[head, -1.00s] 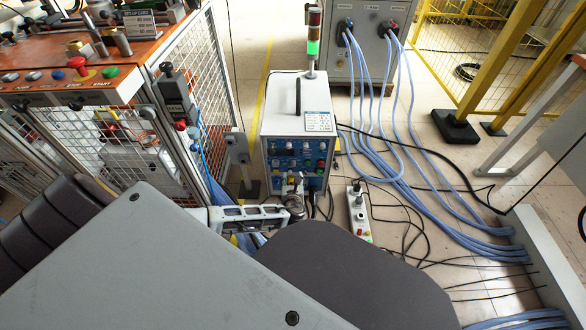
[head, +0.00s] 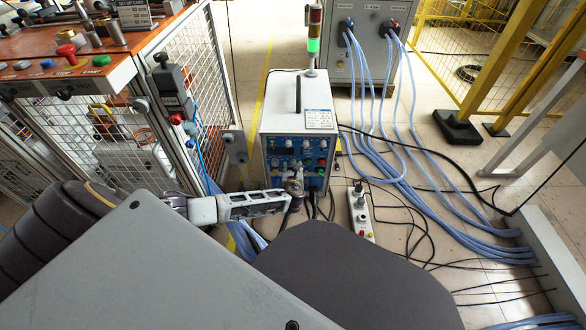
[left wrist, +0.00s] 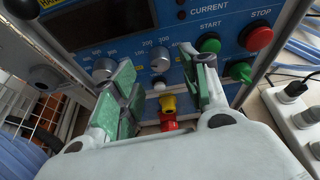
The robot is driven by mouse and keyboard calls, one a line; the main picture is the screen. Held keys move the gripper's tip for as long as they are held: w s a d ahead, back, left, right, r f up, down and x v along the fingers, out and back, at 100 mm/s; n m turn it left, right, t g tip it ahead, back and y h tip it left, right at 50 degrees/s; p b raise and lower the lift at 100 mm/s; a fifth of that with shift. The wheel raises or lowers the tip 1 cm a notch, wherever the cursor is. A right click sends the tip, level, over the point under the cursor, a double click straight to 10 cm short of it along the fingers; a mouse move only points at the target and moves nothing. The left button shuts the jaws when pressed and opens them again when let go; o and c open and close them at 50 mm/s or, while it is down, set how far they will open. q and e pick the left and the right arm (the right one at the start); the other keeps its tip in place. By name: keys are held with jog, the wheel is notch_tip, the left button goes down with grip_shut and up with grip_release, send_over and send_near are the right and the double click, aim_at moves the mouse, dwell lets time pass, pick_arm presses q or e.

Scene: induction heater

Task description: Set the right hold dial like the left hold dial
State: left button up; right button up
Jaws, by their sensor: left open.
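The heater unit (head: 298,100) is a white box with a blue front panel. In the left wrist view, the panel carries two grey dials side by side: a left dial (left wrist: 104,68) and a right dial (left wrist: 160,60). Their small labels and exact pointer settings cannot be read surely. My left gripper (left wrist: 157,68) is open, with its green-padded fingers pointing at the panel. The right dial shows between the fingers, with no clear contact. The left dial lies outside the left finger. In the head view, my left gripper (head: 295,183) covers the lower panel. My right gripper is not in view.
Right of the dials are a green START button (left wrist: 209,43), a red STOP button (left wrist: 258,38) and a green knob (left wrist: 240,72). A yellow-and-red knob (left wrist: 168,112) sits below. A power strip (head: 360,213) and cables lie right of the heater. A mesh-sided bench (head: 190,60) stands left.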

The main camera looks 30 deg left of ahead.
aim_at(293, 164)
pick_arm(q)
jog(key=shift+b+x, duration=0.65)
jog(key=shift+x, duration=0.65)
jog(key=shift+w+a+f, duration=0.15)
jog(key=shift+w, duration=0.1)
jog(key=c, duration=0.6)
grip_shut()
